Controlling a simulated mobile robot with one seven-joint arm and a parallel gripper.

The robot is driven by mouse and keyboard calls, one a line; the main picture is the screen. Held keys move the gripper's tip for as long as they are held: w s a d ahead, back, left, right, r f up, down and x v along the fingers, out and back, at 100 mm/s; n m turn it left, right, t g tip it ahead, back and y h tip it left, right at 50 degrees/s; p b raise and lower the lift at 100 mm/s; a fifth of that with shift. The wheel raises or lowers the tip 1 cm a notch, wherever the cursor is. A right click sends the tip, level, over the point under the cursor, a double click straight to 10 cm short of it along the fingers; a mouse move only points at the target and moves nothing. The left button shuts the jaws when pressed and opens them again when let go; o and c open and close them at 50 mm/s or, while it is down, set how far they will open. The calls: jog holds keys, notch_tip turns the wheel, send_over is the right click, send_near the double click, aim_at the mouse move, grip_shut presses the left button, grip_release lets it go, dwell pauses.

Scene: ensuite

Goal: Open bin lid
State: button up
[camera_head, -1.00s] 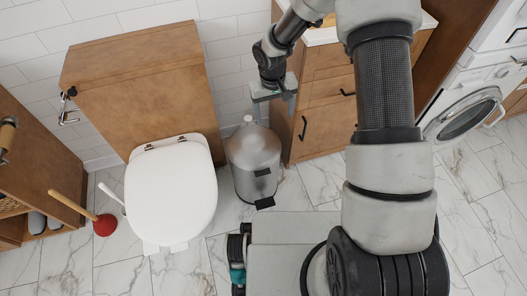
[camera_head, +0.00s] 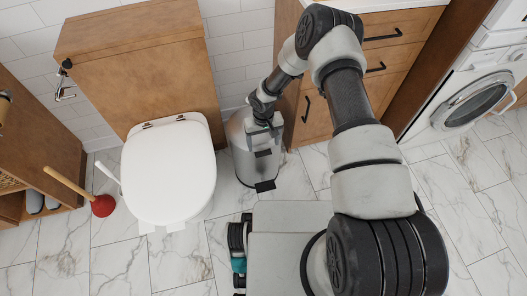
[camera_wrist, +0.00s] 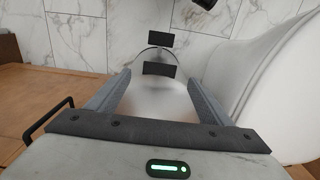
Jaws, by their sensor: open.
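The bin (camera_head: 242,160) is a silver metal pedal bin standing on the floor between the toilet and the wooden cabinet. A dark pedal (camera_head: 265,186) sticks out low at its front, and a dark tab (camera_head: 263,153) sits higher up. My gripper (camera_head: 262,130) is over the top of the bin and hides much of the lid in the head view. In the wrist view the bin's smooth metal top (camera_wrist: 158,100) lies beneath and between my two open fingers. The lid appears closed. Contact between the fingers and the lid cannot be told.
The white toilet (camera_head: 168,175) stands close on the bin's left. The wooden cabinet (camera_head: 318,110) with black handles is close on its right. A washing machine (camera_head: 470,105) is at the right. Marble floor in front is partly clear.

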aim_at(263, 154)
notch_tip(263, 154, down, 6)
jog(key=shift+r+b, duration=0.1)
jog(key=shift+b, duration=0.4)
jog(key=c, duration=1.5)
jog(key=shift+r, duration=0.1)
